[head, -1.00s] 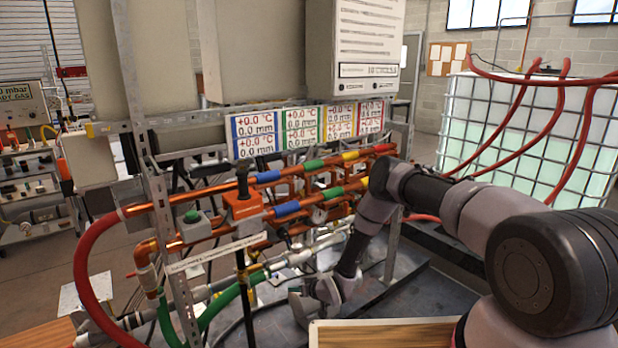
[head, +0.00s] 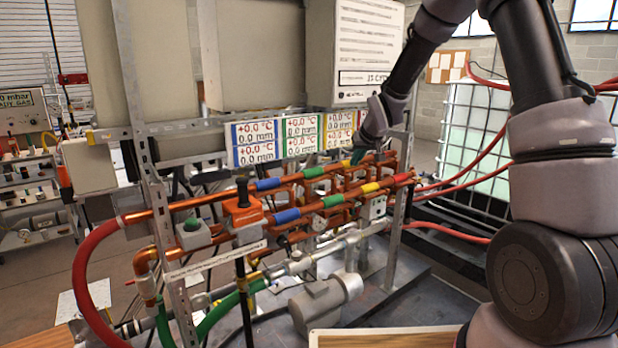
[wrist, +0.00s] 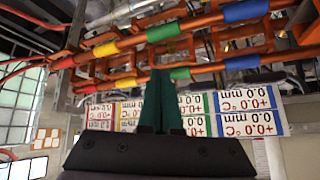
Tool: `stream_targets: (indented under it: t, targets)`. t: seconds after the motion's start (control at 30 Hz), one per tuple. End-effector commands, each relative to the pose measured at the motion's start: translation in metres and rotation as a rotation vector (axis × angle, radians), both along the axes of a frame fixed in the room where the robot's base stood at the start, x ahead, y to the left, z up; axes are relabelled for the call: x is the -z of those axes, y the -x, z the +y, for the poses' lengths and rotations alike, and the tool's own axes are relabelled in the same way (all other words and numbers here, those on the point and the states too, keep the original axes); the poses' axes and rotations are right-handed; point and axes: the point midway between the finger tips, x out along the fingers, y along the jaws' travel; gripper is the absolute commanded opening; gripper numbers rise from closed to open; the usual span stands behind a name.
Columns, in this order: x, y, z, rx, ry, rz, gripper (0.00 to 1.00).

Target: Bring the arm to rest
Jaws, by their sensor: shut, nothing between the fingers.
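My gripper (head: 357,156) hangs at the end of my raised arm, in front of the right part of the display panels and just above the copper pipes. In the wrist view its dark green fingers (wrist: 160,100) are together and hold nothing. The copper pipes (wrist: 200,37) with coloured bands cross the upper part of that view, behind the fingertips. I cannot tell how close the fingertips are to the pipes.
A metal frame (head: 152,170) carries the pipes, valves and display panels (head: 258,141). A grey pump (head: 318,305) stands below on the dark bench. A white caged tank (head: 470,140) with red hoses is at right. A wooden board (head: 385,338) lies in front.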

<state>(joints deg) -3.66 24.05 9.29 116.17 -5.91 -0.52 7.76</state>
Motion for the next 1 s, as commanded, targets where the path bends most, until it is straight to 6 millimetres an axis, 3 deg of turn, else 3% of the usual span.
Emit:
stream_targets:
  t: [0.03,0.2,0.5,0.8,1.0]
  targets:
    - [-0.027,0.013,-0.011,0.027,0.002,-0.003,0.0]
    - [-0.092,0.07,-0.045,0.122,-0.006,0.023,0.0]
    - [-0.17,0.193,-0.087,0.276,-0.081,0.073,0.0]
    - [-0.198,0.32,-0.102,0.379,-0.215,0.125,0.0]
    - [-0.197,0.365,-0.101,0.405,-0.277,0.151,0.0]
